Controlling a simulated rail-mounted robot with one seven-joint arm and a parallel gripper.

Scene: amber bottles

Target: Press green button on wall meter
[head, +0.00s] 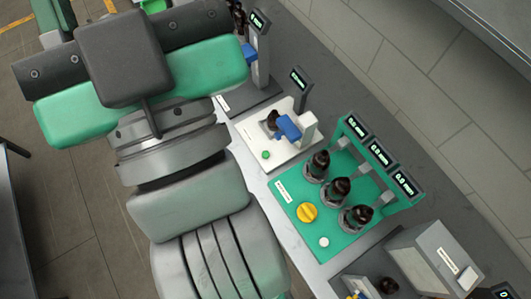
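A small green button (265,155) sits on the front of a white device (252,129) on the bench. This device has a small dark display (301,79) on a post, a blue part (288,127) and a dark bottle (272,119). I cannot tell whether it is the wall meter; no other green button is clear. My gripper (140,85) is at the upper left, seen from above as green and dark grey housing. It appears left of the white device and apart from the green button. Its fingertips are hidden, so its opening does not show.
A grey box (432,262) stands at lower right. Another display device (259,55) stands behind.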

